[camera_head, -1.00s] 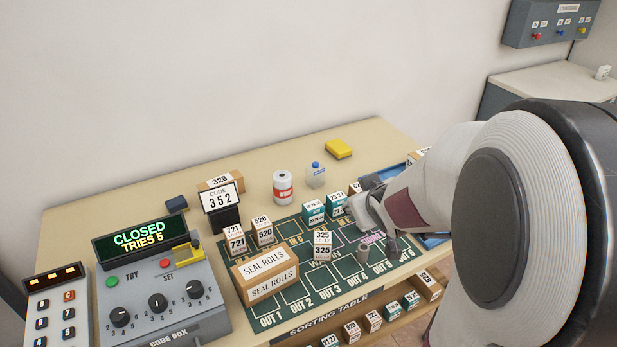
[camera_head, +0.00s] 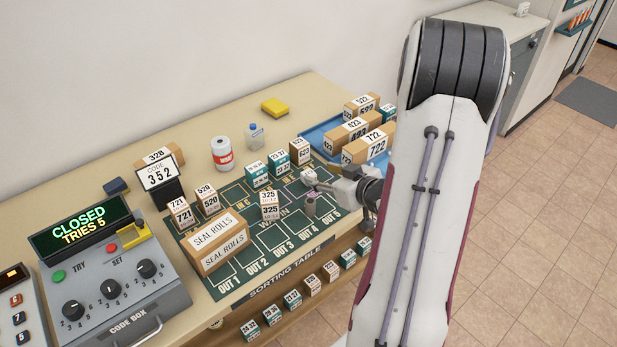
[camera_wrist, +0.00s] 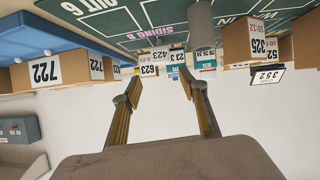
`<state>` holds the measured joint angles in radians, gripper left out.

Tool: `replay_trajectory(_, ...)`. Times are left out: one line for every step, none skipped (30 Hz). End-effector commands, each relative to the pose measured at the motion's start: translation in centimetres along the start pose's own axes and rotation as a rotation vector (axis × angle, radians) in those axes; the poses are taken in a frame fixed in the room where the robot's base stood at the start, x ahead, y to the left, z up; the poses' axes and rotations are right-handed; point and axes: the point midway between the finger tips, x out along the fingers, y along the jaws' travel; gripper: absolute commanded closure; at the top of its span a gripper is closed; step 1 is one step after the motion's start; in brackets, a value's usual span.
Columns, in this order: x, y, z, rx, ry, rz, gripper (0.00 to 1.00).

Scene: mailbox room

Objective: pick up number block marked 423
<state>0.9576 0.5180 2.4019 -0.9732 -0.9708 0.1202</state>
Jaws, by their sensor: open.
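Block 623 (camera_head: 300,151) and teal blocks stand on the mat beside my gripper. A seal rolls box (camera_head: 218,243) and code box (camera_head: 110,284) are to the left.

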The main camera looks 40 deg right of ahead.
Motion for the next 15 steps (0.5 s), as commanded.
replay_trajectory(-0.03,0.14,0.64,0.018,0.013,-0.009,0.57)
replay_trajectory(-0.07,0.18,0.8,0.026,0.024,-0.014,0.57)
replay_trajectory(-0.1,0.15,1.04,0.034,0.035,-0.022,0.57)
replay_trajectory(-0.13,0.15,1.16,0.041,0.044,-0.027,0.57)
replay_trajectory(-0.18,0.19,1.28,0.046,0.05,-0.03,0.57)
replay_trajectory(-0.23,0.19,1.38,0.052,0.059,-0.035,0.57)
replay_trajectory(-0.24,0.16,1.48,0.056,0.063,-0.038,0.57)
replay_trajectory(-0.26,0.14,1.53,0.058,0.067,-0.04,0.57)
replay_trajectory(-0.28,0.13,1.55,0.061,0.071,-0.043,0.57)
replay_trajectory(-0.3,0.13,1.56,0.062,0.074,-0.044,0.57)
replay_trajectory(-0.31,0.13,1.56,0.063,0.075,-0.045,0.57)
replay_trajectory(-0.32,0.13,1.56,0.064,0.076,-0.045,0.57)
replay_trajectory(-0.32,0.13,1.56,0.064,0.077,-0.045,0.57)
replay_trajectory(-0.32,0.12,1.56,0.064,0.077,-0.045,0.57)
replay_trajectory(-0.32,0.12,1.55,0.063,0.077,-0.045,0.57)
